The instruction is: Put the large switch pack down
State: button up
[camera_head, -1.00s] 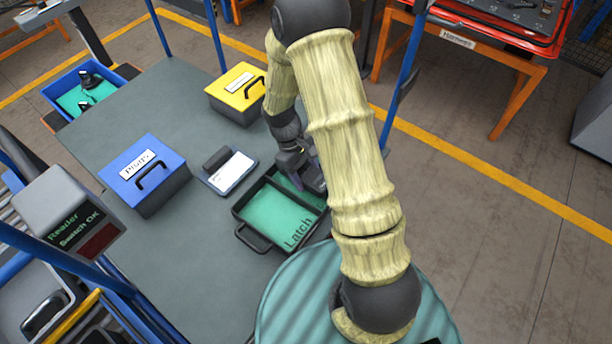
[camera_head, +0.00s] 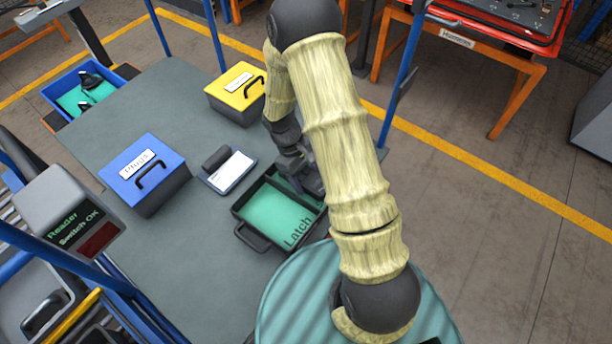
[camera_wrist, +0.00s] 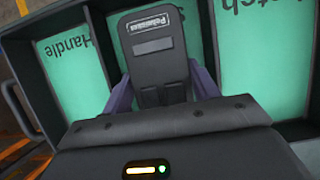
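The large switch pack (camera_wrist: 154,52) is a dark flat piece with a small white label. In the wrist view it is at the middle compartment of a black tray, between the compartments lettered Handle and Latch. My gripper (camera_wrist: 160,80) has a purple finger against each side of the pack and looks shut on it. Whether the pack touches the tray floor cannot be told. In the head view my gripper (camera_head: 308,180) is over the far right part of the tray (camera_head: 238,212), and my arm hides the pack and part of the tray.
A blue lidded box (camera_head: 150,180) and a yellow box (camera_head: 238,95) stand on the grey table (camera_head: 190,260). A small device with a white panel (camera_head: 230,170) lies left of the tray. A reader (camera_head: 75,215) shows "Switch OK". A blue bin (camera_head: 85,92) stands at the far left.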

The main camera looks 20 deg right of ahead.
jog(key=shift+s+a+f, duration=0.15)
jog(key=shift+s+f, duration=0.1)
jog(key=shift+f, duration=0.05)
jog(key=shift+r, duration=0.2)
jog(key=v, duration=1.2)
jog(key=shift+w+r+b, duration=0.2)
jog(key=shift+r+b, duration=0.05)
jog(key=shift+b, duration=0.2)
jog(key=shift+s, duration=0.1)
